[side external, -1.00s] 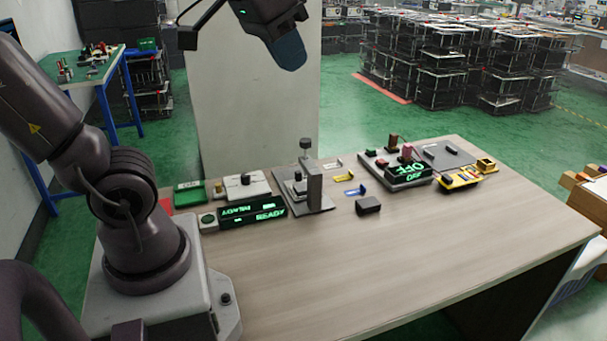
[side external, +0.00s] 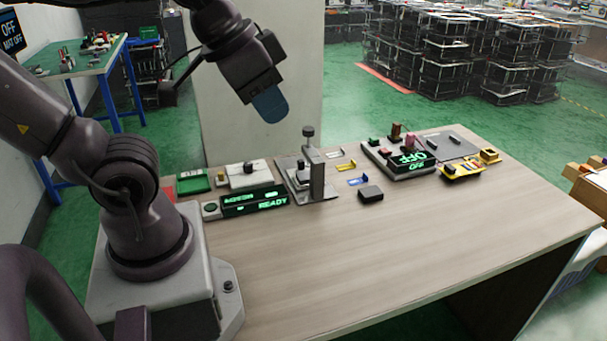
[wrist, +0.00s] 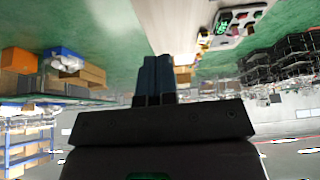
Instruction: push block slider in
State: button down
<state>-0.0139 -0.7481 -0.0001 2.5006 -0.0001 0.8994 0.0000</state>
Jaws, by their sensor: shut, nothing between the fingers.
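My gripper (side external: 270,106) hangs high above the back left of the table in the side external view, its blue fingers together and empty. The fingers also show closed side by side in the wrist view (wrist: 154,78). A grey fixture (side external: 317,178) with an upright post and a dark knob stands below it and to the right, well apart from it. A small dark block (side external: 370,194) lies on the table right of that fixture. I cannot tell for sure which piece is the block slider. No fixture is touched by my gripper.
Left of the post are a lit READY display (side external: 254,202), a white box with a knob (side external: 248,173) and a green box (side external: 193,181). The front of the wooden table (side external: 400,250) is clear.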

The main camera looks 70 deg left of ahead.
notch_tip(320, 180, down, 2)
jog(key=w+a+n+g, duration=0.1)
jog(key=a+g, duration=0.1)
jog(key=n+g+h, duration=0.2)
jog(key=n+g, duration=0.2)
jog(key=n, duration=0.7)
send_over(293, 175)
jog(key=d, duration=0.2)
notch_tip(293, 175, down, 14)
jog(key=a+f+n+h, duration=0.2)
jog(key=a+f+n, duration=0.5)
jog(key=a, duration=0.4)
jog(key=shift+m, duration=0.6)
jog(key=x, duration=0.5)
jog(key=d+x, duration=0.1)
jog(key=x, duration=0.5)
jog(key=shift+w+d+r, duration=0.1)
jog(key=shift+w+r, duration=0.1)
jog(key=shift+r, duration=0.05)
jog(key=shift+d, duration=1.4)
